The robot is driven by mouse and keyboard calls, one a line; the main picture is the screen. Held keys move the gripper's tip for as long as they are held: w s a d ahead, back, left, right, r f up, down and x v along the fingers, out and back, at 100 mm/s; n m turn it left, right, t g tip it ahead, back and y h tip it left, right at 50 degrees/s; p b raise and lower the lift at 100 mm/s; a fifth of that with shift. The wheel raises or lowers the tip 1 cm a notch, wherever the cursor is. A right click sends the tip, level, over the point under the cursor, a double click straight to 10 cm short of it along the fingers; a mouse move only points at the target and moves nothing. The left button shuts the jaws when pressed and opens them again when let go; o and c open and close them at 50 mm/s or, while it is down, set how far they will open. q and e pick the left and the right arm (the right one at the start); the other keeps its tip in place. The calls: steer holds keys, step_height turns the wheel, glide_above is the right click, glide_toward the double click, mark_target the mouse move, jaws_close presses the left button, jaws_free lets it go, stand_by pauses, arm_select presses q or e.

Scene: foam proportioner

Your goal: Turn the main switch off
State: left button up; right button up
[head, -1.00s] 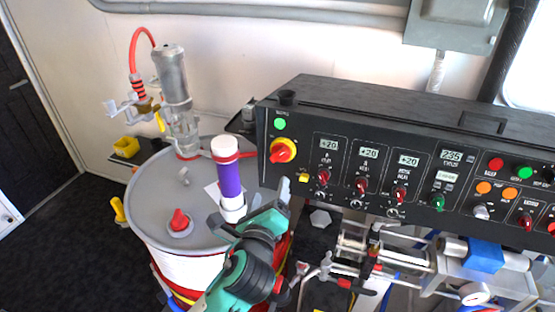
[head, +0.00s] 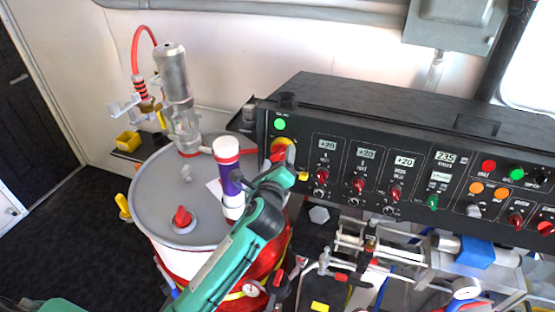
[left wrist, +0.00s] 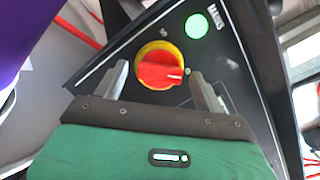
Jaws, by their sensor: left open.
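The main switch (head: 277,147) is a red knob on a yellow ring at the left end of the black control panel. In the head view my left gripper (head: 282,166) partly covers it. In the left wrist view the switch (left wrist: 160,66) shows whole, its red handle lying roughly sideways with the marked end to the right. My left gripper (left wrist: 159,76) is open and empty, its fingers on either side of the knob in that view. I cannot tell whether they touch it. A lit green lamp (left wrist: 196,26) labelled MAINS sits beside the switch. My right gripper is not in view.
A grey-topped drum (head: 160,205) with a pump and a purple tube (head: 230,182) stands left of the panel. More knobs, displays and buttons run along the panel (head: 400,135) to the right. Pipes and a blue block (head: 475,252) lie below it.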

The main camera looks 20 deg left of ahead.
arm_select(q)
steer(key=shift+c, duration=0.4)
steer(key=c, duration=0.9)
